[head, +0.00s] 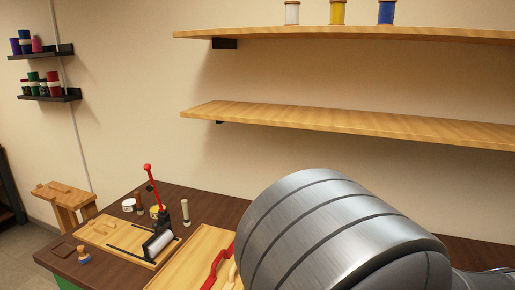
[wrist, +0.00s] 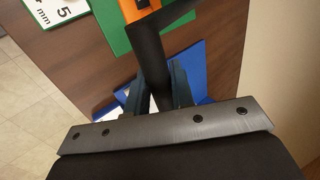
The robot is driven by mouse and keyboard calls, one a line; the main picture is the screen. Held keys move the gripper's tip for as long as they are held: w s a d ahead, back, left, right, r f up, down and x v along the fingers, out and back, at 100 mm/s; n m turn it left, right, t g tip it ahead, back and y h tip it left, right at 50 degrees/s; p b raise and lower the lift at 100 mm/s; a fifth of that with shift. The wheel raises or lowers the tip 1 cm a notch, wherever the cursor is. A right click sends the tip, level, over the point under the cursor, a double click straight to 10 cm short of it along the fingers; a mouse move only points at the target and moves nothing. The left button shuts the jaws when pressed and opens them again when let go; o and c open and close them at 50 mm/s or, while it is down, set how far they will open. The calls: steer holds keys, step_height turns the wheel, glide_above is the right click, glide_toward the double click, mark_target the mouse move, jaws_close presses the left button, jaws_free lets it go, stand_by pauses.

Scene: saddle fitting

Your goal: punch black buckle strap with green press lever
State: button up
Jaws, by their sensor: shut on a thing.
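In the wrist view my gripper (wrist: 160,98) is shut on a long black bar (wrist: 150,55), which runs up the picture between its dark fingers. A second black piece meets it near the top and slants up to the right. I cannot tell whether this is a strap or a press lever. Just beyond is a green plate (wrist: 117,36) with an orange block (wrist: 138,8) at the picture's top edge. The black buckle strap cannot be made out for certain. In the head view my arm hides my gripper and much of the table.
A white "5 mm" sign (wrist: 64,12) and a blue piece (wrist: 192,70) lie near my gripper. In the head view, a red-handled press (head: 149,177) stands on the dark table (head: 218,208) at left, beside small jars. Wooden shelves (head: 345,122) line the wall.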

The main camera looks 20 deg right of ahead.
step_height(320, 180, down, 7)
steer(key=a, duration=0.1)
steer(key=shift+s, duration=0.35)
steer(key=shift+o, duration=1)
steer(key=shift+f, duration=0.35)
steer(key=shift+r, duration=0.1)
steer(key=shift+r, duration=0.8)
steer(key=shift+c, duration=1)
steer(key=shift+d+r, duration=0.1)
steer(key=shift+r, duration=0.8)
